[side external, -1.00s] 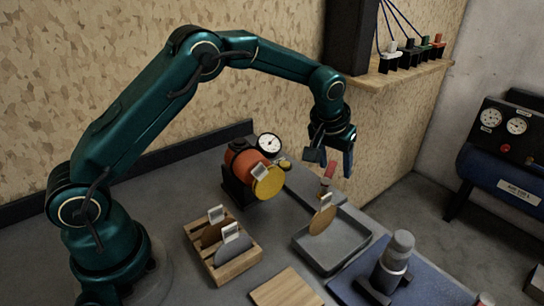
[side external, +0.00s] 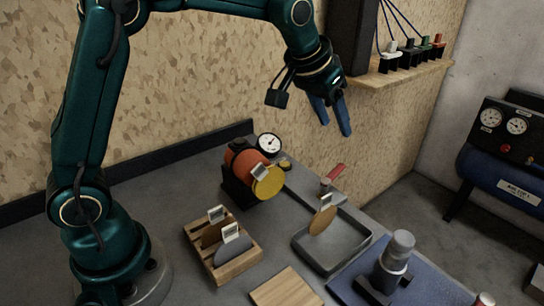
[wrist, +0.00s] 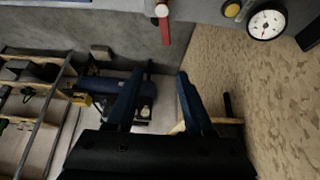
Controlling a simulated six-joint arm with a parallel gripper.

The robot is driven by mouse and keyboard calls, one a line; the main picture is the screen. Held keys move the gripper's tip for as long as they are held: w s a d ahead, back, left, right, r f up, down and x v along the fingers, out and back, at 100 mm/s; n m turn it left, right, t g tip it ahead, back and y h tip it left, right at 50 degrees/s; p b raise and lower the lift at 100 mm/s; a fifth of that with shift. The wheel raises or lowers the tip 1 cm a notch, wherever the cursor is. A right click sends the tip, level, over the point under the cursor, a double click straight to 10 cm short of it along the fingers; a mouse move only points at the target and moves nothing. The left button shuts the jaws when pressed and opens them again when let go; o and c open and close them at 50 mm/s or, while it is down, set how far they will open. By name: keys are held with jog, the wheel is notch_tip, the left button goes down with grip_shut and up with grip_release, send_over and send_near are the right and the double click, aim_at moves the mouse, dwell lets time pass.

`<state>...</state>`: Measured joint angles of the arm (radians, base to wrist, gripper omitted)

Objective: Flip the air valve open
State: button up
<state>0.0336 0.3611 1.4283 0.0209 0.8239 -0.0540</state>
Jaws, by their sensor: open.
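The air valve is a small fitting with a red lever handle (side external: 334,173) at the back right edge of the bench, next to the grey tray. In the side view the handle slants up to the right. In the wrist view the red handle (wrist: 165,29) shows at the top, with a pale fitting at its upper end. My gripper (side external: 334,128) is above the valve, apart from it, its blue fingers spread and empty. In the wrist view, nothing is between my fingers (wrist: 156,78).
A pressure gauge (side external: 269,143) and an orange cylinder with a yellow disc (side external: 268,182) stand left of the valve. The grey tray (side external: 308,258) holds a tan disc. A wooden rack (side external: 235,268) holds discs. A shelf (side external: 415,70) juts from the wall, right of my gripper.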

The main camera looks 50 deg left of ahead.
jog(key=s+r+t, duration=0.1)
jog(key=s+r, duration=0.5)
jog(key=s, duration=0.6)
jog(key=s+a+f+g, duration=0.1)
jog(key=s+f, duration=0.6)
jog(key=s, duration=0.5)
jog(key=shift+s+f, duration=0.25)
jog(key=shift+f, duration=0.15)
